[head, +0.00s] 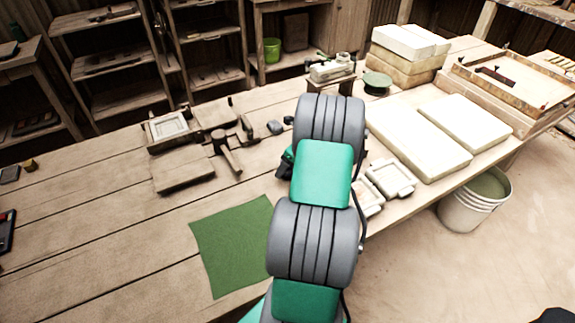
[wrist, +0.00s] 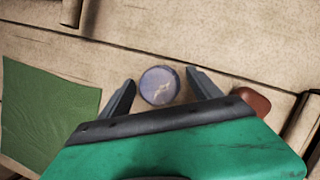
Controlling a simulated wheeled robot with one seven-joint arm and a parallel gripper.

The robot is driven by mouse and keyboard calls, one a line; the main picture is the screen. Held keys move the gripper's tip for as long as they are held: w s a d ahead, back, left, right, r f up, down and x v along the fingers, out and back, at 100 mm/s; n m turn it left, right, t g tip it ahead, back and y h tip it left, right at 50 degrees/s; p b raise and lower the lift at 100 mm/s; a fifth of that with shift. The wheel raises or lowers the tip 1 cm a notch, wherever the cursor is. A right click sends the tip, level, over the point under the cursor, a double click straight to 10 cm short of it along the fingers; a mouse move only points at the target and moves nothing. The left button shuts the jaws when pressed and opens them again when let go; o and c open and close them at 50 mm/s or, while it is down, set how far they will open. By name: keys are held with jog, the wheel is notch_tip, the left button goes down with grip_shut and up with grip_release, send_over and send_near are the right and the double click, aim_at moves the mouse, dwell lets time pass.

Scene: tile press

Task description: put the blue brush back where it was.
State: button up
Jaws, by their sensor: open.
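No blue brush can be made out for certain in either view. In the wrist view my gripper (wrist: 160,76) is open, with a finger on each side of a round, blue-grey disc-like thing (wrist: 159,87) with a pale mark. I cannot tell whether this is part of the brush, or whether the fingers touch it. In the head view my arm hides most of the gripper and what lies under it. A green cloth (head: 235,245) lies flat on the bench, and it also shows in the wrist view (wrist: 45,115).
A reddish-brown thing (wrist: 252,101) lies just right of the right finger. A wooden press (head: 228,150) and a framed tile mould (head: 170,130) stand left of my arm. Pale slabs (head: 415,138) lie to the right. A bucket (head: 470,208) stands below the bench edge. The left bench is mostly bare.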

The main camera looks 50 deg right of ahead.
jog(key=a+v, duration=0.1)
jog(key=v, duration=1.1)
jog(key=w+a+r+n+g, duration=0.1)
jog(key=w+a+r+n, duration=0.15)
jog(key=a+n, duration=0.8)
jog(key=w+a+r+n, duration=0.1)
jog(key=a+r+n, duration=0.45)
jog(key=a, duration=0.75)
jog(key=s+a+f+n, duration=0.1)
jog(key=s+a+n, duration=0.4)
jog(key=a+n, duration=0.2)
jog(key=s+a+f+n+h, duration=0.1)
jog(key=s+a+n, duration=0.4)
jog(key=a+n, duration=0.3)
jog(key=n, duration=0.3)
jog(key=shift+s+a, duration=0.25)
jog(key=shift+a, duration=0.05)
jog(key=shift+c, duration=0.5)
